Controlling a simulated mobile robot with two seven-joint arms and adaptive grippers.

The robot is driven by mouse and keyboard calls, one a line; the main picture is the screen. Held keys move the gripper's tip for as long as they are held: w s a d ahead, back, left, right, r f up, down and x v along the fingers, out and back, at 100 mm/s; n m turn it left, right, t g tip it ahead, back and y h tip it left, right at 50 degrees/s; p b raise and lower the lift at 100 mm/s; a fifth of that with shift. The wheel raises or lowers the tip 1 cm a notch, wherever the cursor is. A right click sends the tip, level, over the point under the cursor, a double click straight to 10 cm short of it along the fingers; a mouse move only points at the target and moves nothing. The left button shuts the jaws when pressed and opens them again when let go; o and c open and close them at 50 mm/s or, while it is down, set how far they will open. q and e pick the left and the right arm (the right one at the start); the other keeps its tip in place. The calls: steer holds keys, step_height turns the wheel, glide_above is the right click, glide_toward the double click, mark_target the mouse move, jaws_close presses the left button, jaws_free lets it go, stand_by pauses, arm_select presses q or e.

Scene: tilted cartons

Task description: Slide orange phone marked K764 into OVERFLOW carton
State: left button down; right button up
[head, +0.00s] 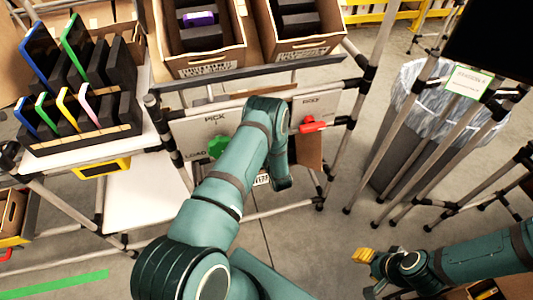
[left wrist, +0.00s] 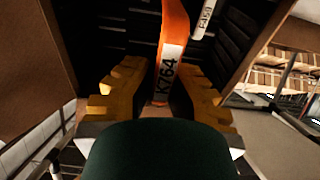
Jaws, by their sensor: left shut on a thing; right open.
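The orange phone (left wrist: 172,45) shows in the left wrist view, with a white label reading K764. It stands between the yellow fingers of my left gripper (left wrist: 158,98), which is shut on it. Black slotted dividers (left wrist: 110,35) and brown carton walls (left wrist: 40,55) surround the phone. In the head view my left arm hides its gripper and the phone. My right gripper (head: 364,256) is open at the lower right, away from the cartons. I cannot read OVERFLOW on any carton.
Two cartons with black inserts, a left one (head: 205,63) and a right one (head: 300,48), stand on the rack. A black holder (head: 85,138) with several coloured devices is at left. A lined bin (head: 400,150) stands right. A red handle (head: 313,125) is close to my left arm.

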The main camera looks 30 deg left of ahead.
arm_select(q)
steer(key=shift+w+a, duration=0.1)
steer(key=shift+a, duration=0.05)
steer(key=shift+b+x, duration=0.4)
steer(key=shift+x, duration=0.75)
steer(key=shift+f, duration=0.1)
steer(key=shift+x, duration=1.35)
steer(key=shift+f, duration=0.15)
steer(key=shift+f+x, duration=0.25)
steer(key=shift+x, duration=1.1)
steer(key=shift+w+a+f, duration=0.1)
steer(key=shift+w+f, duration=0.05)
steer(key=shift+x, duration=0.8)
stand_by(1.2)
stand_by(0.5)
